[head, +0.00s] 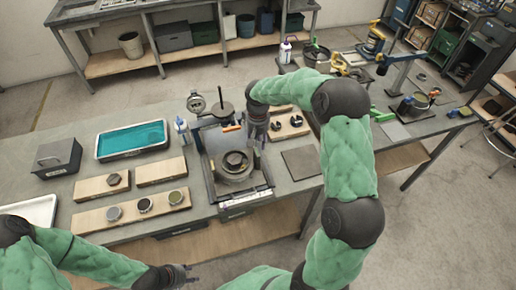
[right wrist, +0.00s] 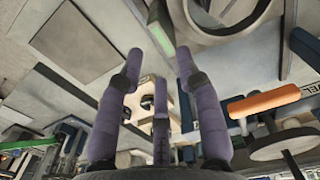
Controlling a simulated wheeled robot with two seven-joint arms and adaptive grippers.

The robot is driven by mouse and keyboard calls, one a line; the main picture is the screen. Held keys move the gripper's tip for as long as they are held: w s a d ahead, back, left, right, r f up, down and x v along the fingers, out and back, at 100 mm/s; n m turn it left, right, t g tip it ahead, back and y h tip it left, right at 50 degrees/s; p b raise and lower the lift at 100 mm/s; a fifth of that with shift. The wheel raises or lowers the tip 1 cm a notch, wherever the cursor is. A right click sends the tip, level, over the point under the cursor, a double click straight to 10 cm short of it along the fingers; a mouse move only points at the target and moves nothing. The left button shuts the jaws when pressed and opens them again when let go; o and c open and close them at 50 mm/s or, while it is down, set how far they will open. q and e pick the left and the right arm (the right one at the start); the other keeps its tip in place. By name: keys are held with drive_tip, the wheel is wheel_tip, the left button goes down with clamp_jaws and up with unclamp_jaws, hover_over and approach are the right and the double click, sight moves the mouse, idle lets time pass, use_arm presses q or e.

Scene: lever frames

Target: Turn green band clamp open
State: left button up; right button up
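In the right wrist view, a short bar with a bright green band (right wrist: 162,30), which looks like the green band clamp, lies just beyond my fingertips. It is beside a round metal ring and appears apart from the fingers. My right gripper (right wrist: 160,75) has its purple fingers spread, with nothing between them. In the head view my right gripper (head: 259,142) points down at the right edge of a grey press-like fixture (head: 232,182); the clamp is too small or hidden to make out there. My left gripper (head: 188,274) is at the bottom, away from the table; its opening is unclear.
An orange handle (head: 231,128) is on the fixture, also visible in the right wrist view (right wrist: 270,102). A wooden block with dark pieces (head: 298,126) and a flat grey plate (head: 302,161) lie right of the fixture. Wooden boards and a teal tray (head: 132,139) lie left.

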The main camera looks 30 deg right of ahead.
sight(258, 152)
drive_tip(key=shift+r, duration=2.65)
drive_tip(key=shift+f, duration=0.1)
